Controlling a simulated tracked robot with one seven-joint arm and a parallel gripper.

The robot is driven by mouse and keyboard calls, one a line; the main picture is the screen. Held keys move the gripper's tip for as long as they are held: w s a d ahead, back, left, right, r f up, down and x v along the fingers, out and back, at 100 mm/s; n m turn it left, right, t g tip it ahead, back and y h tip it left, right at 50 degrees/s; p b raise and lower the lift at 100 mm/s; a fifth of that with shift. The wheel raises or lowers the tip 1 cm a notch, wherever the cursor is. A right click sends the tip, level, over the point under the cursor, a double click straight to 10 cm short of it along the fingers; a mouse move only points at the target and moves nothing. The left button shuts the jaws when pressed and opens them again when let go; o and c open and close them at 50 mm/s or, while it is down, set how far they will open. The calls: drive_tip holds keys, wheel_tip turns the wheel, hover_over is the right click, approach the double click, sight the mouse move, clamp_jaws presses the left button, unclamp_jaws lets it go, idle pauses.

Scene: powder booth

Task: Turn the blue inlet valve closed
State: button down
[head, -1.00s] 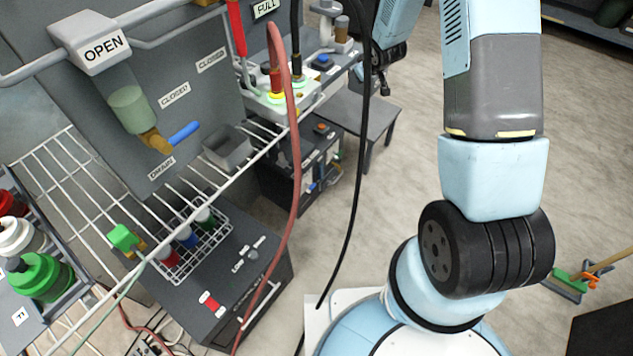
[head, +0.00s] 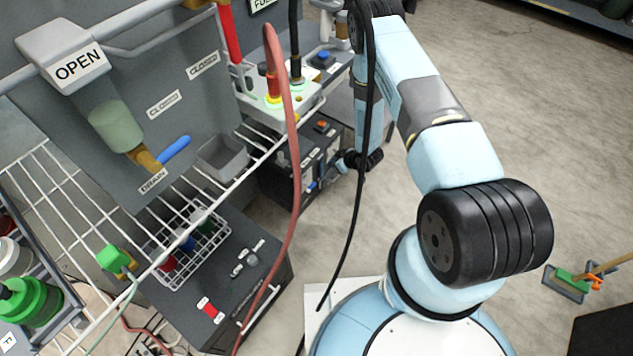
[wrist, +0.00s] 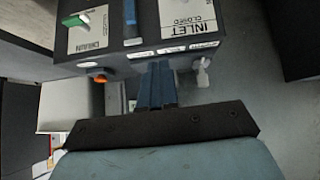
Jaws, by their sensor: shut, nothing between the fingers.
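A dark control box (head: 291,178) stands low behind the rack in the head view, with a small blue handle (head: 312,185) on its front. In the wrist view, a panel marked INLET and CLOSED (wrist: 187,22) is on the dark box. A blue upright bar (wrist: 130,18), seemingly the inlet valve handle, lies to the left of that panel. My gripper (wrist: 157,68) is shut and empty, its blue fingers together just in front of the box's lower label strip. In the head view my gripper (head: 335,172) is small, close to the box front; contact cannot be told.
A green handle (wrist: 80,20) and an orange knob (wrist: 98,77) show in the wrist view. A red hose (head: 292,150) and black cable (head: 362,180) hang before the box in the head view.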

drive_tip(key=s+f, duration=0.3)
drive_tip(key=f, duration=0.2)
hover_over(313, 184)
drive_tip(key=s+d, duration=0.2)
wheel_tip(313, 184, down, 7)
drive_tip(key=shift+w+d+f+y, duration=0.1)
drive_tip(key=shift+w+f+y, duration=0.1)
drive_tip(key=shift+f, duration=0.75)
drive_tip(key=shift+w+f+y, duration=0.1)
drive_tip(key=shift+f+y, duration=0.1)
drive_tip(key=shift+f, duration=0.75)
